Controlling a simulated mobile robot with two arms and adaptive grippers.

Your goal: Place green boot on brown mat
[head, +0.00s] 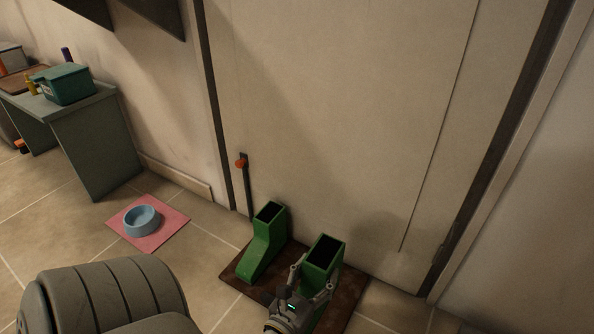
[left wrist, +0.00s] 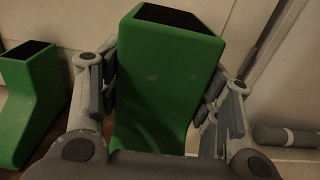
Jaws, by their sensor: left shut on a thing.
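Two green boots are at the brown mat (head: 233,277) in front of the door. One green boot (head: 264,243) stands upright on the left part of the mat; it also shows at the left edge of the left wrist view (left wrist: 30,100). My left gripper (head: 308,281) is shut on the other green boot (head: 325,254), with one finger on each side of its shaft. That boot (left wrist: 165,75) is upright over the right part of the mat. Its foot is hidden by my gripper, so I cannot tell whether it touches the mat. My right gripper is not in view.
A blue bowl (head: 141,220) sits on a pink mat (head: 168,239) to the left. A green table (head: 97,150) with a teal box (head: 66,84) stands at the far left. The door (head: 330,110) rises right behind the boots. Tiled floor between the mats is clear.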

